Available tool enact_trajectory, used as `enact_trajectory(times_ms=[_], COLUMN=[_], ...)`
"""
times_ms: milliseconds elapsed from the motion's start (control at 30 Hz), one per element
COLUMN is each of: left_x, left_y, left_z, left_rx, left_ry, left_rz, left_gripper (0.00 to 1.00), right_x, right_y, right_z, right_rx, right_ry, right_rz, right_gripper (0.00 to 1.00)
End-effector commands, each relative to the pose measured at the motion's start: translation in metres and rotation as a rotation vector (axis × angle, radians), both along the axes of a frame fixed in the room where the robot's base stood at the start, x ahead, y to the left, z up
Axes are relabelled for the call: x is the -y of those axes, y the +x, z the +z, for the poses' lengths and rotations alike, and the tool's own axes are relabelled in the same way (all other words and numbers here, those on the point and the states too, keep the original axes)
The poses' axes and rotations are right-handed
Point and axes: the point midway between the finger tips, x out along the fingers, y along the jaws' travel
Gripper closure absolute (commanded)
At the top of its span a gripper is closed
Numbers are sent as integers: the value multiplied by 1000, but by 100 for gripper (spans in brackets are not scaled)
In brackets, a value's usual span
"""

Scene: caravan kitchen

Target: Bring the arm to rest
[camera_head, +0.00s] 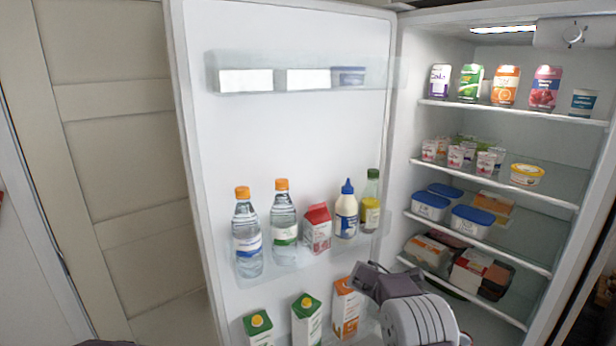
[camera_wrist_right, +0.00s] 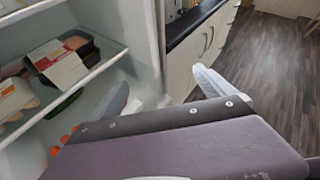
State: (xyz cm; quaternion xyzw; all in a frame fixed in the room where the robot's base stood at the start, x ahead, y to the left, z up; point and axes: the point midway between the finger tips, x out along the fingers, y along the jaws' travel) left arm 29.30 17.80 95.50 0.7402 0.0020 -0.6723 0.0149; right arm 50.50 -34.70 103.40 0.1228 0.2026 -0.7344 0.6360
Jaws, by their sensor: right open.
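My right gripper (camera_head: 372,277) is in front of the open fridge, near the lower door shelf and the lowest part of the interior, and covers part of both. In the right wrist view its two pale fingers (camera_wrist_right: 161,80) are spread apart with nothing between them. They stand near the fridge's side edge and lower shelves. My left gripper is not in view; only a dark sliver shows at the bottom left edge of the head view.
The fridge door (camera_head: 290,135) stands open on the left, with bottles and cartons on its shelves. Fridge shelves (camera_head: 510,190) hold cans, cups, tubs and packs. A counter (camera_wrist_right: 190,22) and free wooden floor (camera_wrist_right: 265,60) lie right of the fridge in the wrist view.

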Motion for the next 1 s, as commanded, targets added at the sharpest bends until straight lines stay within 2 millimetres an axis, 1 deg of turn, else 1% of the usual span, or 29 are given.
enact_trajectory(times_ms=[33, 133, 167, 267, 300, 367, 400, 467, 500, 567, 600, 633, 667, 700, 733, 800, 867, 1000], left_x=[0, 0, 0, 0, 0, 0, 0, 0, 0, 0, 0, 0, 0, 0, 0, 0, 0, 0], left_y=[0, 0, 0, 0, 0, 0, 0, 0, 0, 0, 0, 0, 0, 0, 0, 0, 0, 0], left_z=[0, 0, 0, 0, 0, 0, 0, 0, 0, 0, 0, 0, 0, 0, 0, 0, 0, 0], left_rx=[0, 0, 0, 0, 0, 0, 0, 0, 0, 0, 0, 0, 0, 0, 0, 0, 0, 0], left_ry=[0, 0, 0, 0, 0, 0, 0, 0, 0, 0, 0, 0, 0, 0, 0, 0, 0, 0], left_rz=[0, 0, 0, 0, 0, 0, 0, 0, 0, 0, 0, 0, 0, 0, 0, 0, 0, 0], left_gripper=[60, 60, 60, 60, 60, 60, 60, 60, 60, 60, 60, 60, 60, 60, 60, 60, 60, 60], right_x=[1, -1, -2, -12, -20, -38, -54, -81, -99, -124, -138, -147, -155, -163, -166, -169, -169, -168], right_y=[-8, -27, -35, -66, -82, -113, -134, -166, -185, -208, -220, -228, -234, -236, -232, -217, -213, -213], right_z=[10, 22, 23, 24, 21, 11, 1, -16, -27, -44, -55, -63, -71, -79, -81, -79, -79, -79], right_rx=[12, 45, 60, 142, 190, 287, 364, 488, 569, 684, 752, 799, 844, 906, 954, 1044, 1073, 1080], right_ry=[25, 98, 126, 247, 309, 423, 503, 617, 680, 750, 777, 787, 786, 782, 783, 796, 792, 784], right_rz=[-12, -37, -48, -104, -142, -229, -306, -456, -572, -757, -883, -978, -1078, -1193, -1256, -1340, -1370, -1384], right_gripper=[6, 6, 6, 6, 6, 6, 6, 6, 6, 6, 6, 6, 6, 6, 6, 6, 6, 6])
